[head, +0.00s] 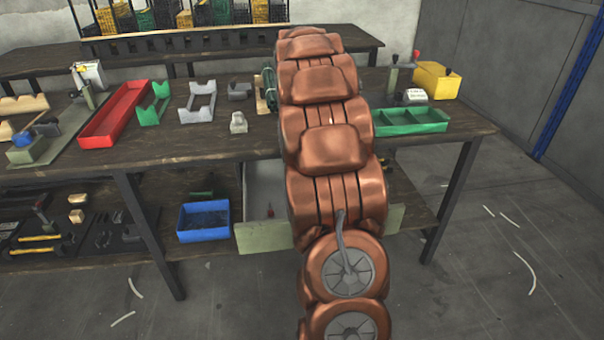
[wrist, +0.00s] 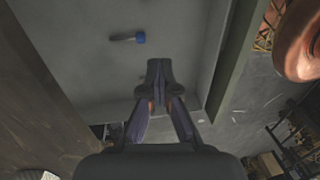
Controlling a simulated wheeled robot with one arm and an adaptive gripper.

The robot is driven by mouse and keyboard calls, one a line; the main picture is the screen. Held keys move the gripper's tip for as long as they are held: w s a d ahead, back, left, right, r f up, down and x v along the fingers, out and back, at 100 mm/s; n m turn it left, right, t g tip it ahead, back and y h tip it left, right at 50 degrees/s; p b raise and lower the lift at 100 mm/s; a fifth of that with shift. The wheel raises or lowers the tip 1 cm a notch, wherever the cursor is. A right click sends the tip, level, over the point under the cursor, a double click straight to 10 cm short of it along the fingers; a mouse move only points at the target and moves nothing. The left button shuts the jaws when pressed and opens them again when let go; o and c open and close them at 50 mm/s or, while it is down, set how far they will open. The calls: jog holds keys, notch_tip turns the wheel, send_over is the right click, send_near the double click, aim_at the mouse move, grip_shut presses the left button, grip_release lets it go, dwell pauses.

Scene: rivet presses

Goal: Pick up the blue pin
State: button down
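The blue pin (wrist: 139,38) lies on its side on a pale grey surface, which appears to be the floor of the open drawer. Its head is blue and its dark shaft points left in the wrist view. My gripper (wrist: 159,66) shows in the wrist view with its fingertips together and nothing visible between them. The pin is apart from the fingertips, beyond them and slightly left. In the head view my copper arm reaches over the bench to the open drawer (head: 264,238) and hides my gripper and the pin.
The bench above holds a red tray (head: 114,115), a green divided tray (head: 411,121) and a yellow box (head: 437,80). A blue bin (head: 203,221) stands on the lower shelf.

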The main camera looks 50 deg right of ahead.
jog(key=shift+c, duration=1.9)
grip_release()
